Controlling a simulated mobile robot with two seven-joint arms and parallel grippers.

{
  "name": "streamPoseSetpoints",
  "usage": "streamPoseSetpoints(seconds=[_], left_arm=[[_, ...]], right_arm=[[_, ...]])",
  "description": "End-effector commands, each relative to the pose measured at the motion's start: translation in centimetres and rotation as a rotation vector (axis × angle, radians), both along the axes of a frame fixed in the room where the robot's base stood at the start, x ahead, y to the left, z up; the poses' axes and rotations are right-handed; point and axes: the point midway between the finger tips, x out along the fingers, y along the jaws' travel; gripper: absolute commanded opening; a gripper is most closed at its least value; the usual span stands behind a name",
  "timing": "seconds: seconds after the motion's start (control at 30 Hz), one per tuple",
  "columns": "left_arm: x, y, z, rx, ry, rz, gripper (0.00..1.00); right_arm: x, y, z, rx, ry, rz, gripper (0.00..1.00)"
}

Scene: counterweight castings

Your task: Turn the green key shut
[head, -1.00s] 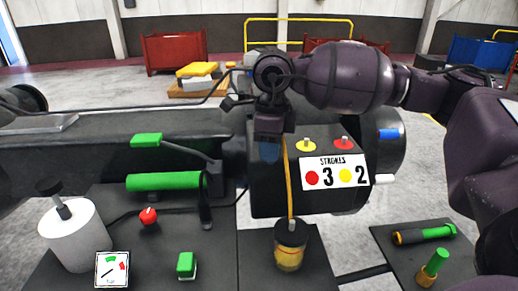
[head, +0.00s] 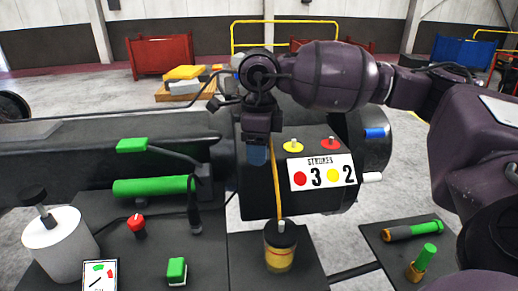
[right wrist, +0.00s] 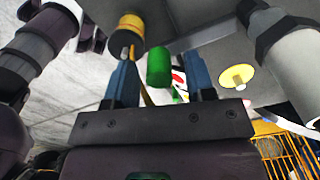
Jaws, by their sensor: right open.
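Several green parts show, and I cannot tell for certain which is the key. A green block (head: 133,145) sits on a dark lever at the left, a green bar (head: 153,187) lies below it, and a small green block (head: 177,270) stands on the front plate. My right gripper (head: 257,157) points down before the dark casting, left of the strokes sign (head: 322,173). In the right wrist view its blue fingers are apart, with a green cylinder (right wrist: 158,67) seen between them; contact cannot be told. My left gripper is out of view.
A white cylinder (head: 62,248) and red knob (head: 137,225) are left.

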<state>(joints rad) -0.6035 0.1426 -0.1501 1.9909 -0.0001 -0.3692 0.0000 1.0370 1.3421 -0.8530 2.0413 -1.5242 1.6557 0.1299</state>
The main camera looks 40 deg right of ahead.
Motion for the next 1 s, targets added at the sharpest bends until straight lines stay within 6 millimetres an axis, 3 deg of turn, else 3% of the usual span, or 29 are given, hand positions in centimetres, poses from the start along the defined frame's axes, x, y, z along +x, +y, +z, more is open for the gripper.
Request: streamPoseSetpoints(seconds=[0.53,0.7,1.0], left_arm=[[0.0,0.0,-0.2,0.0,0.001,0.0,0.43],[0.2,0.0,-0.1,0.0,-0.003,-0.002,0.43],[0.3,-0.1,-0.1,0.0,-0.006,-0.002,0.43]], right_arm=[[0.1,0.0,8.8,-0.001,-0.004,0.0,0.5],[0.0,0.0,10.1,-0.001,-0.001,-0.001,0.5],[0.0,0.0,10.4,-0.001,-0.001,0.0,0.5]])
